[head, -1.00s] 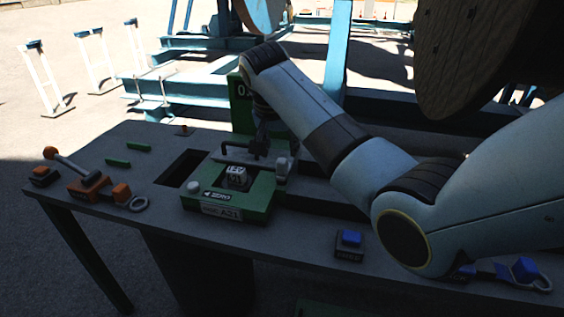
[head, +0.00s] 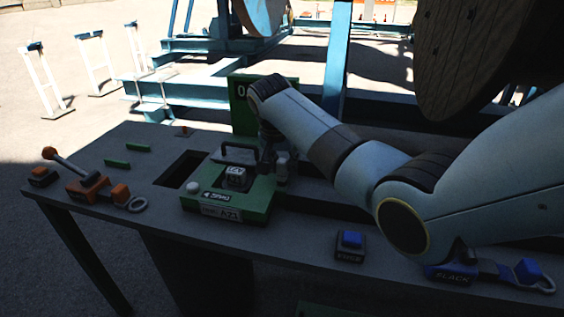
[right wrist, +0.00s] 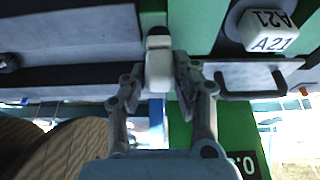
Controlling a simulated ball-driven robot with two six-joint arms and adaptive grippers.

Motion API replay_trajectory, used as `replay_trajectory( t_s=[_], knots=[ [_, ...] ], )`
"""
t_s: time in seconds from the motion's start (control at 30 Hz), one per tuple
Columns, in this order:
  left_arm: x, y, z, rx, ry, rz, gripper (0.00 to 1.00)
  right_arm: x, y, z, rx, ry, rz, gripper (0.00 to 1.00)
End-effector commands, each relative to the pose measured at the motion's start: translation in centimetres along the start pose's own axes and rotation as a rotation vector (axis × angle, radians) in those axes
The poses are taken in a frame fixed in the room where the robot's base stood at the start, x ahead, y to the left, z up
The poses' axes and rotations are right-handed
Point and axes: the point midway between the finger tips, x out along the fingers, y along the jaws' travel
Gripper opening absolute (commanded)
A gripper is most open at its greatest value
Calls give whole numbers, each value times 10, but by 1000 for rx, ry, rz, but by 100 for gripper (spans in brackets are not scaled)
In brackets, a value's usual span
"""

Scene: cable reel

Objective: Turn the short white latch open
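The short white latch (right wrist: 158,66) has a dark end and lies between the fingers of my right gripper (right wrist: 160,80) in the right wrist view. The fingers close in on both its sides. It points away from the dark handle (head: 240,153), towards the green upright board, and lies clear of it. In the head view the latch (head: 282,168) shows only in part at the right of the green unit (head: 245,200), beside my right gripper (head: 268,148). My left gripper is not in view.
A block marked A21 (right wrist: 268,32) sits on the green unit. A green board (head: 240,105) stands behind it. A rectangular opening (head: 182,168) lies to its left.

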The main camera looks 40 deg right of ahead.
Motion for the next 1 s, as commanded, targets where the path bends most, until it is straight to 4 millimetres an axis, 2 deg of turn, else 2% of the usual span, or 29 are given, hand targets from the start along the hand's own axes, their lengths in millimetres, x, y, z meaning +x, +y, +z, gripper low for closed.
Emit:
replay_trajectory(
  t_s=[0.03,0.1,0.47,0.67,1.0],
  knots=[
    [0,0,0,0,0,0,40,0,0,0,0,0,0,9],
    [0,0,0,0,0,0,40,0,0,0,0,0,0,0],
    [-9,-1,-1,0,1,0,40,-2,0,0,-42,-1,-18,0],
    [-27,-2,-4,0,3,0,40,-4,1,-2,-148,-1,-59,0],
    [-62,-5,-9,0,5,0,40,-4,1,-2,-432,-1,-177,0]
  ],
)
